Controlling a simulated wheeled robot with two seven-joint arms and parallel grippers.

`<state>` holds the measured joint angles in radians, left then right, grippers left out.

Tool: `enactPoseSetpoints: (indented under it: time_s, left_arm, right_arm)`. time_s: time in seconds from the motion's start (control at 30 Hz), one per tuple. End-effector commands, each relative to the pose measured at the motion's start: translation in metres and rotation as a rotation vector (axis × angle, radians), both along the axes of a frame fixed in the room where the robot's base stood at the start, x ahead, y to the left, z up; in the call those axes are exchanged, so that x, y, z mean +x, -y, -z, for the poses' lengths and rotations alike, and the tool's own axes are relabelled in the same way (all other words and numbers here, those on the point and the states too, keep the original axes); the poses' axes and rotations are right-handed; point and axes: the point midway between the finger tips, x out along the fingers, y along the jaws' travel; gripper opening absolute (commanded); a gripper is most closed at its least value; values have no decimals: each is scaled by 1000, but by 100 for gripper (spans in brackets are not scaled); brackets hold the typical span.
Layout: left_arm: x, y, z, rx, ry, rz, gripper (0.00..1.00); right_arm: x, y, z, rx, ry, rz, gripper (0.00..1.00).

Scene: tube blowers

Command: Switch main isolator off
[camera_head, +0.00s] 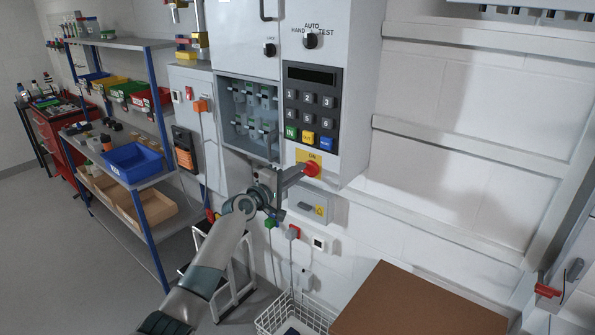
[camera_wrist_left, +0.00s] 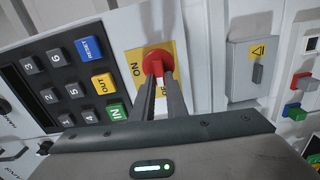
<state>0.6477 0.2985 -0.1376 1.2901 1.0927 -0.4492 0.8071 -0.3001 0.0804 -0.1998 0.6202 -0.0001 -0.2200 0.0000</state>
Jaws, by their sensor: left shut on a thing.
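The main isolator is a red rotary knob (camera_head: 311,169) on a yellow plate (camera_head: 303,156) at the lower right of the grey control panel. In the left wrist view, the red knob (camera_wrist_left: 158,62) sits on its yellow plate (camera_wrist_left: 181,55), which has "ON" lettering; the other lettering is partly hidden. My left gripper (camera_head: 303,172) reaches up to the knob from the left. In the left wrist view, the two dark fingers (camera_wrist_left: 160,88) are shut on the red knob. My right gripper is not in view.
A keypad (camera_head: 311,105) with coloured buttons sits just above the isolator. A small grey box (camera_head: 311,204) and a red-and-white socket plug (camera_head: 293,232) are below. A brown box top (camera_head: 420,305) and a white wire basket (camera_head: 295,315) stand in front. Blue-framed shelves (camera_head: 150,180) stand left.

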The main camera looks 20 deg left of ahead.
Motion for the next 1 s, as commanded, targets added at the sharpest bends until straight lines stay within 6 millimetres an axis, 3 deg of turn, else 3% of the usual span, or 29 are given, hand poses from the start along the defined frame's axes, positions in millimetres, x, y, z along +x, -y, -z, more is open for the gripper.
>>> enactPoseSetpoints:
  time_s: [0.67,0.7,0.73,1.0]
  left_arm:
    - [0,0,2,-76,-29,0,0]
    - [0,0,2,-76,-29,0,22]
    - [0,0,2,-76,-29,0,29]
    - [0,0,2,-74,-27,0,31]
  right_arm:
    - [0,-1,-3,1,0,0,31]
    - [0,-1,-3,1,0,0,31]
    - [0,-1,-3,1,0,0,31]
    - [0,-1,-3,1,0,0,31]
